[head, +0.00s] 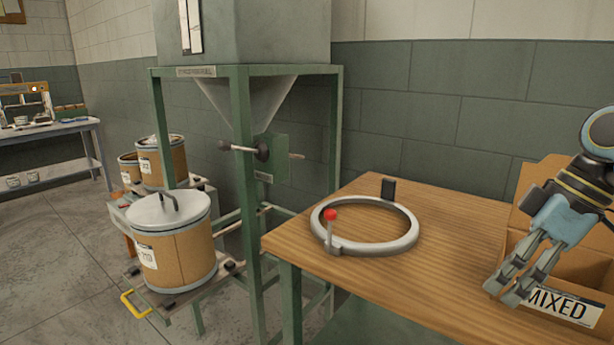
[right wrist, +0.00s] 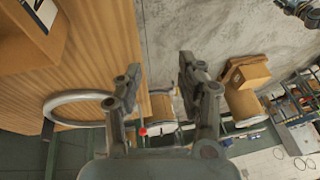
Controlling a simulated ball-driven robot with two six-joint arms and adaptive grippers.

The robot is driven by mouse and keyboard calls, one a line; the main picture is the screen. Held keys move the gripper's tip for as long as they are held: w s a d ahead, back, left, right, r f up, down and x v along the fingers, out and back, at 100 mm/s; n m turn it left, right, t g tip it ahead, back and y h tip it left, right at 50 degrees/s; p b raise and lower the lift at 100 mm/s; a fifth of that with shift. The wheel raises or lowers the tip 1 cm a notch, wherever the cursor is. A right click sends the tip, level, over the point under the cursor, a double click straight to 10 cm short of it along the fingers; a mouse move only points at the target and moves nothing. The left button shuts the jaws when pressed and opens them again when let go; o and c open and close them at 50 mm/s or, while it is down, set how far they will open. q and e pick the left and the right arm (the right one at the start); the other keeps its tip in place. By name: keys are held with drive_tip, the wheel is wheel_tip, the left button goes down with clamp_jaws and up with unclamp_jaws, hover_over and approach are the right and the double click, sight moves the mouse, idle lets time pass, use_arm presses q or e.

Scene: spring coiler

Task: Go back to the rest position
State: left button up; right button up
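My right gripper (head: 505,291) hangs at the right of the head view, in front of the cardboard box marked MIXED (head: 563,304). In the right wrist view its two fingers (right wrist: 160,66) stand apart with nothing between them. My left gripper does not show in the head view. A grey metal ring (head: 407,240) with a red-knobbed lever (head: 330,216) lies on the wooden table (head: 450,270), left of and apart from my right gripper. It also shows in the right wrist view (right wrist: 62,102).
A lidded brown drum (head: 178,258) stands on a low platform left of the table. A green-framed hopper (head: 243,100) stands behind it. More drums (head: 165,160) and a bench (head: 60,130) are farther left. The tabletop between ring and box looks clear.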

drive_tip(key=s+f+m+g+b, duration=0.15)
drive_tip(key=s+f, duration=0.35)
drive_tip(key=f, duration=0.5)
drive_tip(key=s+f+m+g, duration=0.1)
drive_tip(key=s+f+m, duration=0.1)
drive_tip(key=s+f, duration=0.65)
drive_tip(key=s+f+m+g+b, duration=0.1)
drive_tip(key=s+f+m, duration=0.15)
drive_tip(key=f, duration=0.95)
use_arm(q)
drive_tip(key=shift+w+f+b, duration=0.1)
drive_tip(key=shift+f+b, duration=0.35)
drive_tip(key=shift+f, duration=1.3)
use_arm(e)
drive_tip(key=s+d+f+m+t+h, duration=0.1)
drive_tip(key=s+f+m+h, duration=0.1)
drive_tip(key=s+f, duration=1)
drive_tip(key=s+d+f+m+t+h, duration=0.2)
drive_tip(key=s+f+h, duration=0.1)
drive_tip(key=s+f, duration=0.9)
drive_tip(key=shift+s, duration=2.05)
